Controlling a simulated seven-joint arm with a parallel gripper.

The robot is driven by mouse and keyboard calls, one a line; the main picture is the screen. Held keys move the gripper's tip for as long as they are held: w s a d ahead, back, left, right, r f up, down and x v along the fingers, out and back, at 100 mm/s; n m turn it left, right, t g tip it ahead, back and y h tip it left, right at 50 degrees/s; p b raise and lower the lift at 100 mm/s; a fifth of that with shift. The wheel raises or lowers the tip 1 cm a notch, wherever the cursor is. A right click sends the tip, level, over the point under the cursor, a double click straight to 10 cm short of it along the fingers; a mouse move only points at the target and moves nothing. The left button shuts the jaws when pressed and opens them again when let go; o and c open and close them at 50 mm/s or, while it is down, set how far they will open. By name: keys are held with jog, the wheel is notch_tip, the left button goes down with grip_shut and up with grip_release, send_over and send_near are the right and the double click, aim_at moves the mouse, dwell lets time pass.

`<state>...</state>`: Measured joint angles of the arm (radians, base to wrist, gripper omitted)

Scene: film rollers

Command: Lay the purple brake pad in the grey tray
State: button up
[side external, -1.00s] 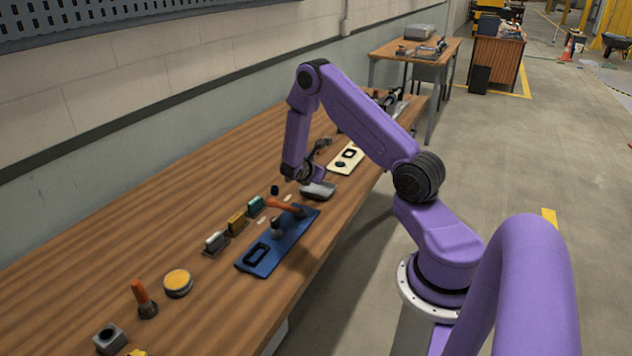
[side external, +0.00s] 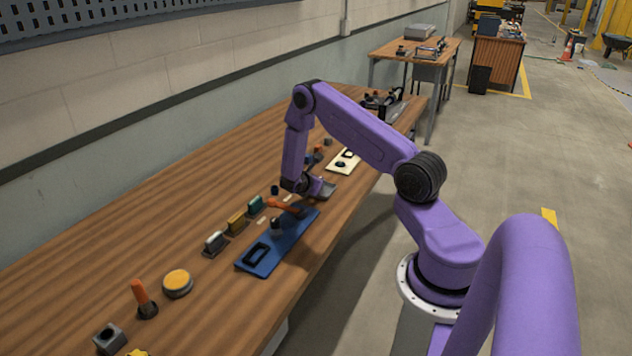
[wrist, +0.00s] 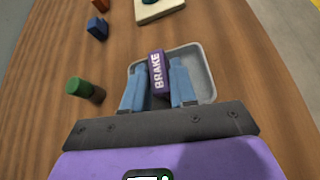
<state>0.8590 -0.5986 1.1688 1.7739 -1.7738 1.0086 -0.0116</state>
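The purple brake pad (wrist: 157,74), marked BRAKE, sits between the two blue fingers of my gripper (wrist: 159,66) in the wrist view. The fingers lie close against its left and right sides. The pad is over the light grey tray (wrist: 206,78), within its outline near the left wall. I cannot tell whether the pad touches the tray's floor. In the side view my gripper (side external: 313,190) is low at the grey tray (side external: 328,193) and partly covers it. The pad is not clearly distinguishable there.
A blue board (side external: 255,265) with a dark recess lies near the tray, with an orange-handled hammer (side external: 285,206) by it. A cream board (side external: 345,162) lies beyond. The wrist view shows a green-topped cylinder (wrist: 80,88) and a blue block (wrist: 97,28) to the left.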

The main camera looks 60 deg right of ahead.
jog(key=o, duration=0.4)
jog(key=shift+r, duration=0.15)
jog(key=s+a+r+m+y, duration=0.1)
jog(key=a+r, duration=0.5)
jog(key=a, duration=0.4)
jog(key=s+a+r+m+y, duration=0.1)
jog(key=a+r, duration=0.5)
jog(key=a, duration=0.4)
jog(key=s+a+r+y, duration=0.3)
jog(key=s+a, duration=0.4)
jog(key=s, duration=0.1)
jog(key=s+a+r+m+y, duration=0.1)
jog(key=s+a+r+y, duration=0.2)
jog(key=s+a, duration=0.4)
jog(key=s+a+r+y, duration=0.3)
jog(key=s+a, duration=0.5)
jog(key=s, duration=0.3)
jog(key=shift+r+m+y, duration=0.25)
jog(key=shift+m+y, duration=0.05)
jog(key=shift+y, duration=0.5)
